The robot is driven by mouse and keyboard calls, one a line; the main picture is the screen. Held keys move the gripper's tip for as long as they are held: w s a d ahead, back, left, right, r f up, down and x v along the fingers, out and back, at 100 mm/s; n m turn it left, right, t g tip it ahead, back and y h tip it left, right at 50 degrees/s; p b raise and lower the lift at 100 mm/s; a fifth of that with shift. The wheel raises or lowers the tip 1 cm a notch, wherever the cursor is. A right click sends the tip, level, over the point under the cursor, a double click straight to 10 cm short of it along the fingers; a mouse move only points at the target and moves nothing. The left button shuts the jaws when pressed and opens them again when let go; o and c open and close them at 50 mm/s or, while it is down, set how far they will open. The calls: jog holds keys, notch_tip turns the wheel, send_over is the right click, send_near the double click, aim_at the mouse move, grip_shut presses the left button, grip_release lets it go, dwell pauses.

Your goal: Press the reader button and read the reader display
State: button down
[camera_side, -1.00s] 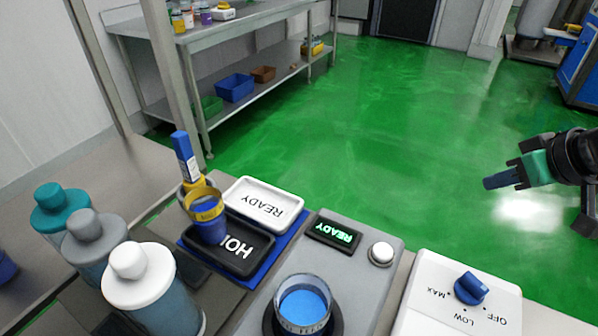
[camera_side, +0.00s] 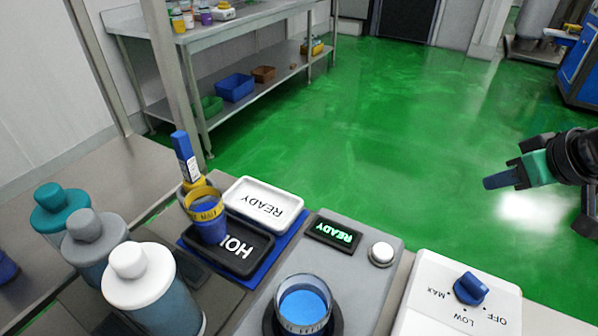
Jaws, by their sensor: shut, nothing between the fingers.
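The grey reader (camera_side: 358,283) stands at the front middle of the bench. Its round white button (camera_side: 381,253) sits at the far right corner of its top. Its small dark display (camera_side: 333,233) is lit and shows READY in green letters. A clear cup of blue liquid (camera_side: 303,305) stands in the reader's round dark seat. My gripper (camera_side: 490,183) is at the right, beyond the bench edge and apart from the button. Its blue fingertips are together, with nothing held.
A white box with a blue knob (camera_side: 470,288) stands right of the reader. To the left are a white READY tray (camera_side: 264,204), a black tray (camera_side: 236,262) partly lettered, holding a yellow-banded cup (camera_side: 206,213), and several capped bottles (camera_side: 150,290). Space between gripper and reader looks clear.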

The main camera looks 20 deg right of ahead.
dwell(0.5)
jog(key=r+n+t+y, duration=0.15)
jog(key=n+y, duration=0.25)
jog(key=n, duration=1)
send_over(389, 254)
jog(key=shift+r+g, duration=0.15)
jog(key=shift+g, duration=0.1)
jog(key=shift+f, duration=4.45)
jog(key=shift+r, duration=0.1)
jog(key=shift+r, duration=2.45)
